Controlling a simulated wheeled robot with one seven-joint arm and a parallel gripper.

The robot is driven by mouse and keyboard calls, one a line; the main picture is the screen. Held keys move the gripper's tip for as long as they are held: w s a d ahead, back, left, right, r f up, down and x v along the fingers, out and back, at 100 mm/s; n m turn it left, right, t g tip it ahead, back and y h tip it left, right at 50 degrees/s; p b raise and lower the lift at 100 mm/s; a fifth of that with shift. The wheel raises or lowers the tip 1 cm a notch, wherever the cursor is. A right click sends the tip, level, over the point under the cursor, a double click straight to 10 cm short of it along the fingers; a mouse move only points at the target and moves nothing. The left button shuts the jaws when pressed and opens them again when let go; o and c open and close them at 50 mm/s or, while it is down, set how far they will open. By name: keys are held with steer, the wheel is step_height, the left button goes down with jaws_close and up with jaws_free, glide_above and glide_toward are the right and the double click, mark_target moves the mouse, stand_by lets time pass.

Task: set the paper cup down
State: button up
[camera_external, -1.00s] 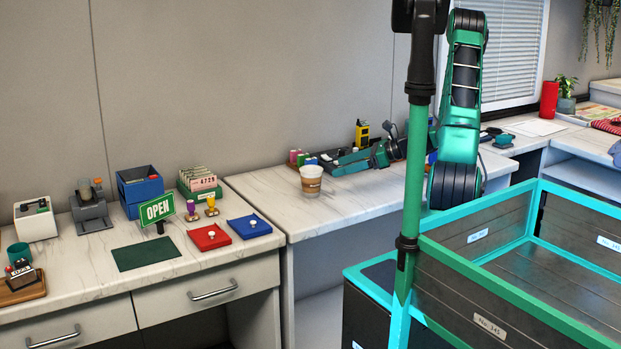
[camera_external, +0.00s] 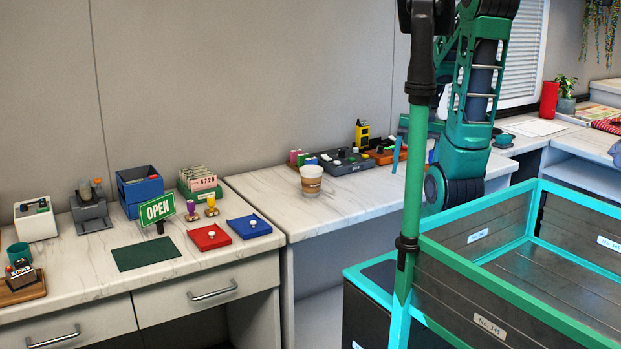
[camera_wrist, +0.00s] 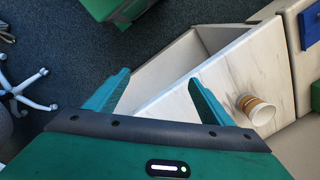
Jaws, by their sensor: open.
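The paper cup (camera_external: 311,180), white with a brown band, stands upright on the marble-patterned counter (camera_external: 350,205), near its left part. It touches nothing but the counter. In the wrist view the cup (camera_wrist: 257,108) shows at the right, outside my fingers. My gripper (camera_wrist: 158,84) is open, with nothing between its teal fingers. In the external view it is to the right of the cup and well apart from it, partly hidden behind the green pole.
A dark tray (camera_external: 346,162) and small colourful items line the back of the counter. The counter front around the cup is clear.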

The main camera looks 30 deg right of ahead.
steer(key=s+d+r+n, duration=0.1)
steer(key=s+r+n, duration=0.1)
steer(key=s+r, duration=0.3)
steer(key=s, duration=0.2)
steer(key=shift+s+d+g+h, duration=0.4)
stand_by(0.7)
